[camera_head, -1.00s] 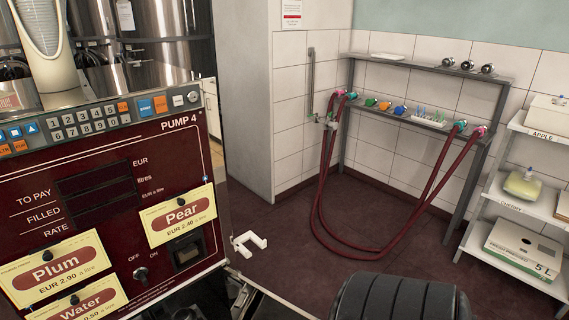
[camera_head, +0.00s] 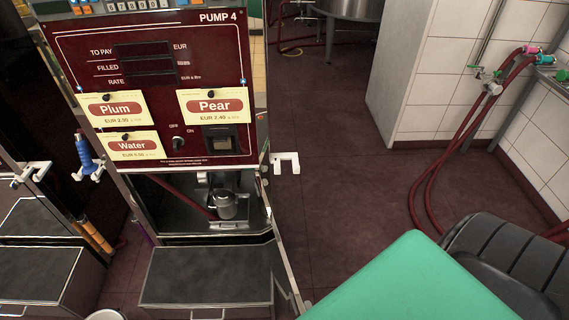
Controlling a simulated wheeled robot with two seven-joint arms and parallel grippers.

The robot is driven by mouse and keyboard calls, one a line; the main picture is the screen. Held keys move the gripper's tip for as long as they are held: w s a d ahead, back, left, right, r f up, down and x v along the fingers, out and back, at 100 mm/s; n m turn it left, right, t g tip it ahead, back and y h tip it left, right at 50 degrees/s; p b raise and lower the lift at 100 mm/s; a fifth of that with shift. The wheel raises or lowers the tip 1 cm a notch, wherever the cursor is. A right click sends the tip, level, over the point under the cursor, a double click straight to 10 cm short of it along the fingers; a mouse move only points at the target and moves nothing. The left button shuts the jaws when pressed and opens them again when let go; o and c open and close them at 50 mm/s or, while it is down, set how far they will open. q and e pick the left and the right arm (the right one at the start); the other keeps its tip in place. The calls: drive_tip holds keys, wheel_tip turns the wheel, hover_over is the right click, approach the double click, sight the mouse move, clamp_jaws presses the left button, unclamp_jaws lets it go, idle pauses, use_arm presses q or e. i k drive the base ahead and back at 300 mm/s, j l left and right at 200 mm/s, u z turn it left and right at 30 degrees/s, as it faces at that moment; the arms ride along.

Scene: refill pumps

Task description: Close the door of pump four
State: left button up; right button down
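Pump four (camera_head: 222,60) stands left of centre, a dark red panel labelled PUMP 4 with Plum, Pear and Water cards. Below the panel its lower compartment is open, with a metal cup-like part (camera_head: 226,206) and a dark red hose inside. A narrow, upright panel (camera_head: 284,262), seen nearly edge-on, stands out toward me at the compartment's right side; it looks like the door, swung open. Its inner and outer faces hardly show. Neither of my grippers is in view.
A white hook bracket (camera_head: 286,162) sticks out from the pump's right side. A dark grey step or box (camera_head: 206,275) stands in front of the compartment. The floor (camera_head: 335,150) right of the pump is clear. Red hoses (camera_head: 452,150) hang farther right. A green surface fills the bottom right.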

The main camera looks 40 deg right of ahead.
sight(286, 282)
drive_tip(key=l+u, duration=0.15)
drive_tip(key=l, duration=0.5)
drive_tip(key=k+l+u, duration=0.15)
drive_tip(key=l, duration=0.5)
drive_tip(key=l+u, duration=0.1)
drive_tip(key=l, duration=0.6)
